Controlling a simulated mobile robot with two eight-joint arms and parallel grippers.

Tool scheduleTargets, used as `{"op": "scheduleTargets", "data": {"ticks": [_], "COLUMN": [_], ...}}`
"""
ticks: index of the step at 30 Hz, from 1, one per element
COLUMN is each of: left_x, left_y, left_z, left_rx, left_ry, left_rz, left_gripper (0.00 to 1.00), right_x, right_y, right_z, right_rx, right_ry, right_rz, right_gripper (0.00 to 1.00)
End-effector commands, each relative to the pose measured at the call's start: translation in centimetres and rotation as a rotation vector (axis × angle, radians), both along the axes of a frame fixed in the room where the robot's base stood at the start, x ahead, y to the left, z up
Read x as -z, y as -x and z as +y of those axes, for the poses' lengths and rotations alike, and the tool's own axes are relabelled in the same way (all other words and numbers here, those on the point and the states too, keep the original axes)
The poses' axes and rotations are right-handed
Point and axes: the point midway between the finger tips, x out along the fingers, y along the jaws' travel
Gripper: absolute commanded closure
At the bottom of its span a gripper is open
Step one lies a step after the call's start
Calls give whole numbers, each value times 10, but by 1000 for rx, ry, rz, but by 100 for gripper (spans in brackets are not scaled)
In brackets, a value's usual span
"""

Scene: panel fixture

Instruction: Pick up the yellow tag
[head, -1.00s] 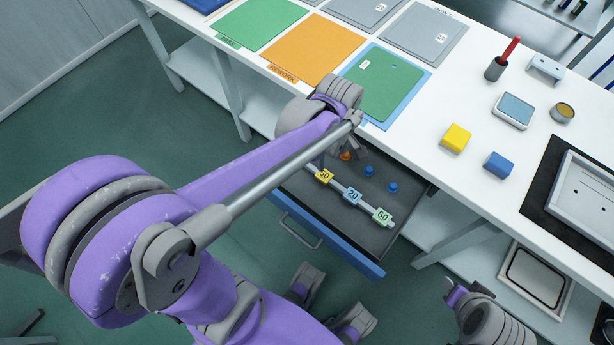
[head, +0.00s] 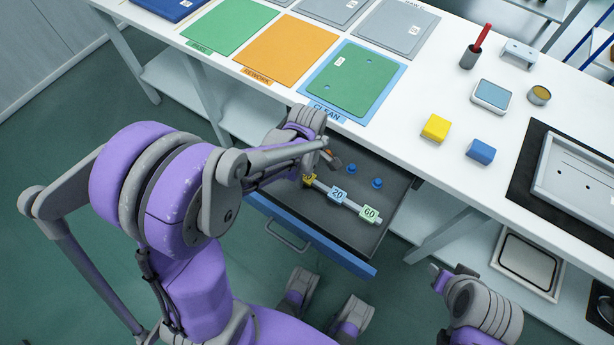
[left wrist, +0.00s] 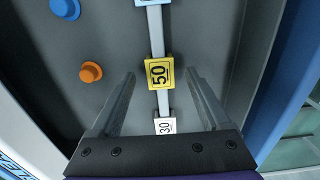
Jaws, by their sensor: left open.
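The yellow tag (head: 309,181), marked 50 in the left wrist view (left wrist: 159,74), sits on a pale rail (left wrist: 156,35) inside the open drawer. In the head view my left gripper partly hides it. My left gripper (head: 326,158) is over the drawer, close to the tag. In the left wrist view its fingers (left wrist: 160,76) are open, one on each side of the rail and tag, with nothing between them gripped. I cannot tell whether the fingertips are level with the tag. My right gripper (head: 440,279) is at the lower right; its jaws are unclear.
The rail also holds a blue tag 20 (head: 337,195), a green tag 60 (head: 370,214) and a white tag 30 (left wrist: 165,126). An orange knob (left wrist: 91,72) and blue knobs (head: 377,183) stand in the drawer (head: 345,240). The table edge (head: 390,150) is just behind.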

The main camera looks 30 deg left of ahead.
Motion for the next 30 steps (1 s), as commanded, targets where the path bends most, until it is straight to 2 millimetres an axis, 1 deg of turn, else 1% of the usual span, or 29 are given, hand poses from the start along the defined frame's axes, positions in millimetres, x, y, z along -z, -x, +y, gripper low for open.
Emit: {"op": "scheduleTargets", "data": {"ticks": [1, 3, 10, 11, 12, 14, 15, 24, 30], "left_x": [7, 11, 12, 12, 12, 12, 12, 12, 12], "left_y": [0, 0, 0, 0, 0, 0, 0, 0, 0], "left_z": [0, 0, 0, 0, 0, 0, 0, 0, 0], "left_rx": [0, 0, 0, 0, 0, 0, 0, 0, 0], "left_ry": [0, 0, 0, 0, 0, 0, 0, 0, 0], "left_rz": [0, 0, 0, 0, 0, 0, 0, 0, 0], "left_gripper": [20, 20, 20, 22, 29, 40, 47, 100, 100], "right_x": [2, 3, 2, 2, 2, 2, 2, 2, 2], "right_y": [0, 0, 0, 0, 0, 0, 0, 0, 0], "right_z": [0, 0, 0, 0, 0, 0, 0, 0, 0], "right_rx": [0, 0, 0, 0, 0, 0, 0, 0, 0], "right_ry": [0, 0, 0, 0, 0, 0, 0, 0, 0], "right_rz": [1, 1, 1, 1, 1, 1, 1, 1, 1], "right_gripper": [55, 55, 55, 55, 55, 55, 55, 55, 55]}}
